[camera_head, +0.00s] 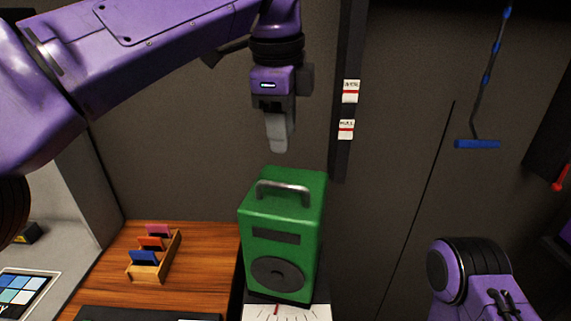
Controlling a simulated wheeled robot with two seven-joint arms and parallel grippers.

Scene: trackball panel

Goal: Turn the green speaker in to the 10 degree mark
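The green speaker (305,250) stands upright at the centre of the view, with a grey carry handle (284,187) on its top and a dark round cone (278,274) low on its front. It sits at the back of a white marked dial sheet (290,312) with black tick lines and one red mark; the numbers are not readable. My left gripper (280,146) points down above the speaker, apart from the handle. Its fingers overlap from this side, so their opening does not show. My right arm shows at the lower right, but its fingertips cannot be made out.
A wooden holder (160,262) with coloured cards stands on the wooden table (205,268) left of the speaker. A dark post (345,60) with two white labels rises behind. A blue handle (477,144) hangs at the upper right. Space above the speaker is clear except for my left gripper.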

